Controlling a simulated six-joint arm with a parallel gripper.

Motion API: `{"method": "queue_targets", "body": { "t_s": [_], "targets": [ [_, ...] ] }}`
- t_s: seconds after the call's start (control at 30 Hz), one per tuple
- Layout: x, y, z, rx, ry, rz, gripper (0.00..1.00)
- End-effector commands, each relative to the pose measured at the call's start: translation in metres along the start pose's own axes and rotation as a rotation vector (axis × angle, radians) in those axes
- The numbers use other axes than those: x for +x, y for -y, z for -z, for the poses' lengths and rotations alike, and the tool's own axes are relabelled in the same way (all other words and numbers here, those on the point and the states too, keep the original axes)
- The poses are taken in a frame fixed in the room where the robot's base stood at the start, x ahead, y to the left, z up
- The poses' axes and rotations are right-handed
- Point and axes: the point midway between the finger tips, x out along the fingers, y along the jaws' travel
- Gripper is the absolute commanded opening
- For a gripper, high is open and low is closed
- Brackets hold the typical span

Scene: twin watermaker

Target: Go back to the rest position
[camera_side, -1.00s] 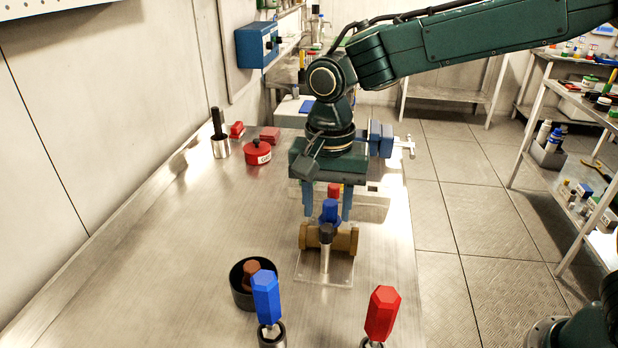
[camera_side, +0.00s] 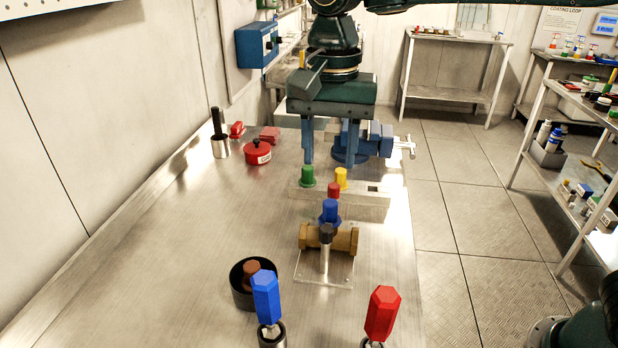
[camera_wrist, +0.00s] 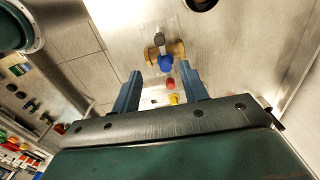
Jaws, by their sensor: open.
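My gripper (camera_side: 329,150) is open and empty, pointing down above the bench, with its two blue fingers apart. In the side view it hangs above and behind a metal block (camera_side: 362,199) that bears a green knob (camera_side: 307,176), a yellow knob (camera_side: 341,178) and a red knob (camera_side: 333,191). In front of the block a brass valve body (camera_side: 345,239) with a blue cap (camera_side: 329,210) sits on a clear plate (camera_side: 333,276). In the wrist view the brass body (camera_wrist: 178,48) and blue cap (camera_wrist: 166,63) lie beyond the fingertips (camera_wrist: 159,73).
A blue vise (camera_side: 372,140) stands behind and to the right of the fingers. A red lidded pot (camera_side: 257,151) is at the back left. A black bowl (camera_side: 243,295), a blue-handled tool (camera_side: 266,296) and a red-handled tool (camera_side: 382,313) stand at the front.

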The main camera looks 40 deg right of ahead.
Motion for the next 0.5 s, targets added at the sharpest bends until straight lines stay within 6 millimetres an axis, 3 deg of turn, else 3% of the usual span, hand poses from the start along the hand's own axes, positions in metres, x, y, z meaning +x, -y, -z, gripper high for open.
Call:
{"method": "queue_targets", "body": {
  "t_s": [0.27, 0.5],
  "targets": [
    [-0.003, -0.006, 0.002, -0.012, -0.003, 0.008, 0.44],
    [-0.015, -0.038, 0.012, -0.086, -0.023, 0.053, 0.44]
  ]
}}
